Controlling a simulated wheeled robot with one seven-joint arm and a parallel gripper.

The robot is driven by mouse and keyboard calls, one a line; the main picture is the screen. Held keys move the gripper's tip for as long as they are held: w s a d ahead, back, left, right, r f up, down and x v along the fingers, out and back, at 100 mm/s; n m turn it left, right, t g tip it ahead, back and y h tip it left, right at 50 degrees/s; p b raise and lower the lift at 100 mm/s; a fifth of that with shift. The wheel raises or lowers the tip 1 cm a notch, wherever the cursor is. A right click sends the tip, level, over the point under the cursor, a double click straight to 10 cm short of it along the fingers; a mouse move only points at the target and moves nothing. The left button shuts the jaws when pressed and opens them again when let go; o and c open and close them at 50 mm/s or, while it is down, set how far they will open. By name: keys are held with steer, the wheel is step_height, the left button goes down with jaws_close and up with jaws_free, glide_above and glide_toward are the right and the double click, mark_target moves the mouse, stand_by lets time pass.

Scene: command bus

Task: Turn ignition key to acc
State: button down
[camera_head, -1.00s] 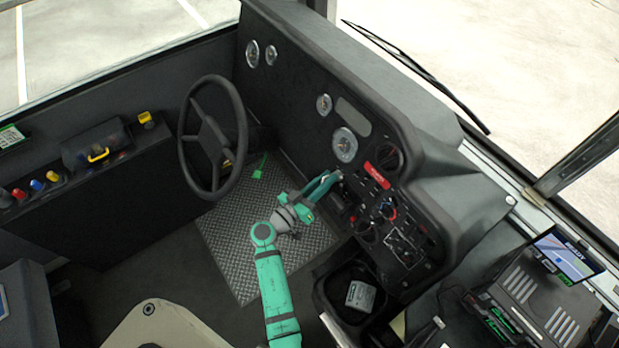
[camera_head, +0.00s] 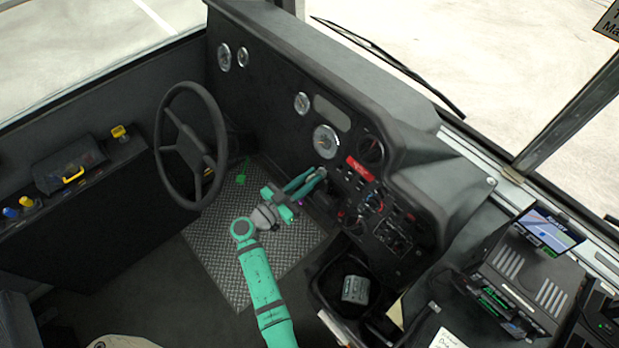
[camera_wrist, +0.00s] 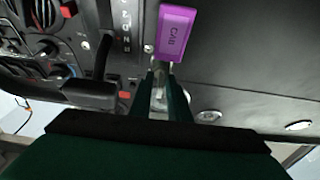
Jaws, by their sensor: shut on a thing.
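The ignition key is at the dashboard panel, mostly hidden by my fingers. A purple tag (camera_wrist: 175,32) with dark lettering, apparently "CAB", shows at my fingertips in the wrist view. A small purple patch (camera_head: 300,202) shows beneath my fingers in the head view. My gripper (camera_head: 321,173) reaches the panel below the large round gauge. In the wrist view my gripper (camera_wrist: 161,72) has its two fingers close together, shut on the key just beside the tag. The lock face and the key's angle are too hidden to tell.
The steering wheel (camera_head: 190,146) stands left of my arm. Knobs and switches (camera_head: 372,203) crowd the panel to the right. A dark lever (camera_wrist: 95,85) lies close left of my fingers in the wrist view. A black bin (camera_head: 325,290) is below the panel.

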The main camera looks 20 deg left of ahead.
stand_by(0.3)
steer(key=c, duration=1.9)
jaws_free()
steer(key=v, duration=1.1)
steer(key=shift+d, duration=0.1)
steer(key=shift+w, duration=0.15)
